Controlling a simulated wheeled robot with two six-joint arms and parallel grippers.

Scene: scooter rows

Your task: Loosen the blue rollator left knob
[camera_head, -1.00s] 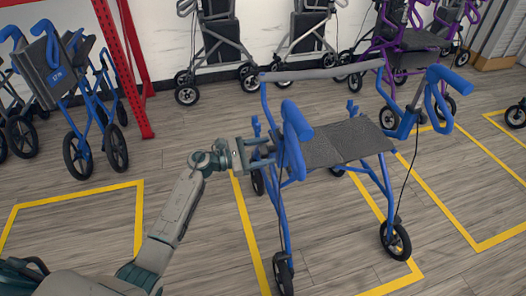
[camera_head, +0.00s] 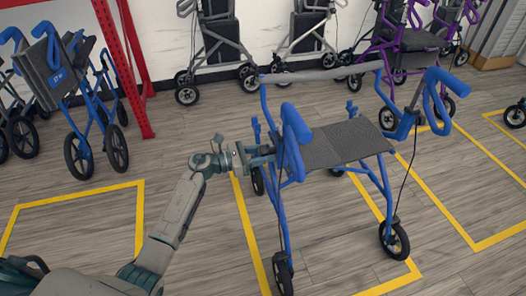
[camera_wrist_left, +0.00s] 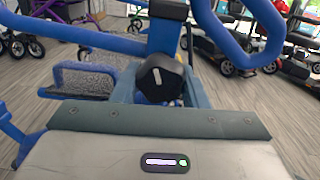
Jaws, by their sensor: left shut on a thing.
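The blue rollator (camera_head: 284,210) stands upright inside a yellow floor outline, with a dark grey seat (camera_head: 345,142) and blue handles. Its left knob shows in the left wrist view as a black knob (camera_wrist_left: 158,72) with a white mark, between the jaws. My left gripper (camera_head: 270,154) reaches in from the left at the rollator's near left frame tube and is shut on the knob. In the head view the knob itself is hidden by the gripper and the frame. My right gripper is not in view.
Another blue rollator (camera_head: 68,88) stands at the left beside a red rack post (camera_head: 130,70). Grey rollators (camera_head: 218,45) and a purple one (camera_head: 410,40) stand along the back.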

